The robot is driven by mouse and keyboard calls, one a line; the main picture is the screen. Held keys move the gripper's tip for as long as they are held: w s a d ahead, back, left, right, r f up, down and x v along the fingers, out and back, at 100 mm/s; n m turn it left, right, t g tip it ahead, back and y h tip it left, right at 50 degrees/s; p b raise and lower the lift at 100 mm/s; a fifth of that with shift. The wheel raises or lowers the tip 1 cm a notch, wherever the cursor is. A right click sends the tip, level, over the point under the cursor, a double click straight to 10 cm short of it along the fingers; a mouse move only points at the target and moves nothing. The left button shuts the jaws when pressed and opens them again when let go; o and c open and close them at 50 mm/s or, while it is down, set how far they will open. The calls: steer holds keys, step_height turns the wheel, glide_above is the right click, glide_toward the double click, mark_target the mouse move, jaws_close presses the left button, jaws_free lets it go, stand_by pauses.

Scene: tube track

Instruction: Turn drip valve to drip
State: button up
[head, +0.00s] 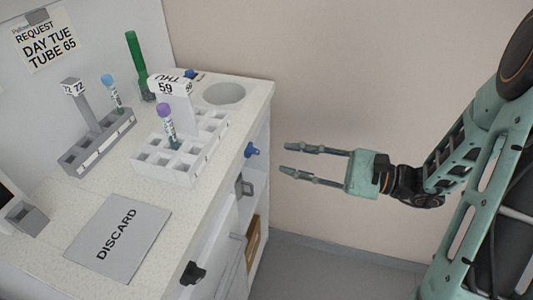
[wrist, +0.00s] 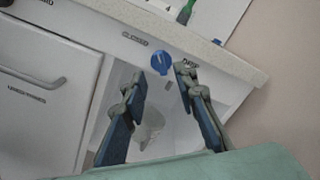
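The drip valve is a blue knob (head: 251,150) on the cabinet's front face, just under the counter edge. It also shows in the wrist view (wrist: 162,62), between a label at its left that seems to read CLOSED (wrist: 135,39) and a DRIP label (wrist: 190,64) at its right. Its exact setting is too small to tell. My gripper (head: 286,160) is open and empty, to the right of the knob with its fingers pointing at the cabinet. In the wrist view, the fingertips (wrist: 172,69) are spread near the knob; the head view shows a gap between them and it.
The counter (head: 80,195) holds a grey rack (head: 95,143), a white rack (head: 180,160) with a purple-capped tube, a DISCARD mat (head: 118,240) and a round basin (head: 224,93). Handles (head: 244,187) project from the cabinet front below. The floor (head: 310,272) beside it is clear.

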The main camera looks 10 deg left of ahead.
mark_target(258, 152)
steer(key=a, duration=0.4)
steer(key=a+b, duration=0.1)
steer(key=a, duration=0.2)
steer(key=shift+w, duration=0.3)
jaws_close()
